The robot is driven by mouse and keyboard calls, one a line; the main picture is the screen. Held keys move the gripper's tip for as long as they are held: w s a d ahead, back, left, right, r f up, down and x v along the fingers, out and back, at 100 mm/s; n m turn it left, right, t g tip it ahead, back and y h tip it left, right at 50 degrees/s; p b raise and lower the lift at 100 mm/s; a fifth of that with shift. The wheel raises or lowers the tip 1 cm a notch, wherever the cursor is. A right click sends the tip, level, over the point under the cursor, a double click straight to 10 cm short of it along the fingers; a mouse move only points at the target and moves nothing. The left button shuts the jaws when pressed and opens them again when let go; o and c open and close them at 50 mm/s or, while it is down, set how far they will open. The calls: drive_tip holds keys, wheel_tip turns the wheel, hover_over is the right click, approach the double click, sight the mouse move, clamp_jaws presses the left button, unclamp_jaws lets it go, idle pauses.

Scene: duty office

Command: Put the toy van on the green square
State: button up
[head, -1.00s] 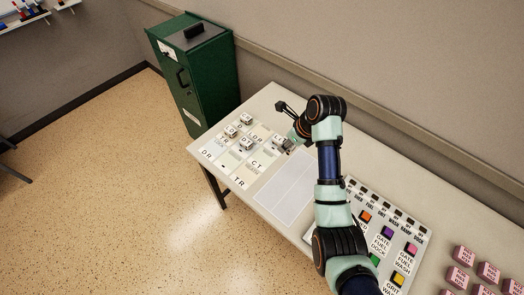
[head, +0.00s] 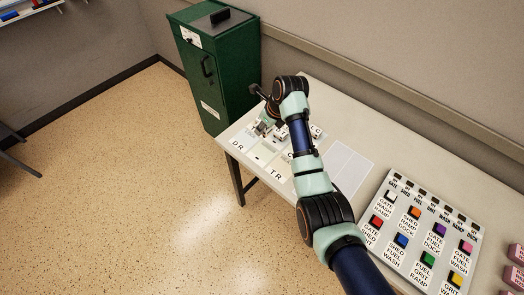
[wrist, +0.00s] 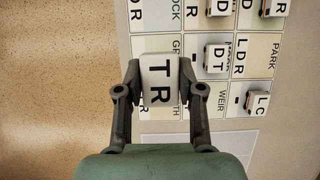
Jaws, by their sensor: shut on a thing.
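My gripper (wrist: 158,68) is shut on a small white block lettered TR (wrist: 158,88), gripped from both sides. I cannot tell from its top whether this block is the toy van, or whether it is clear of the surface. In the head view my gripper (head: 263,129) is over the grid of pale lettered cells at the table's left end, and the arm partly hides it. A green square (head: 428,258) is on the white labelled board at right, well away from my gripper.
Other small lettered blocks stand on the grid, among them DT (wrist: 215,61) and LC (wrist: 257,101). A blank pale sheet (head: 345,168) lies between grid and board (head: 400,225). Pink blocks (head: 516,278) are at far right. A green cabinet (head: 215,75) stands beyond the table.

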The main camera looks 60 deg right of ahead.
sight(261, 150)
wheel_tip(261, 150, down, 13)
drive_tip(key=b, duration=0.3)
drive_tip(key=shift+r, duration=0.15)
drive_tip(key=shift+b, duration=0.3)
drive_tip(key=o, duration=1.1)
drive_tip(key=p+v, duration=0.5)
drive_tip(key=v, duration=0.7)
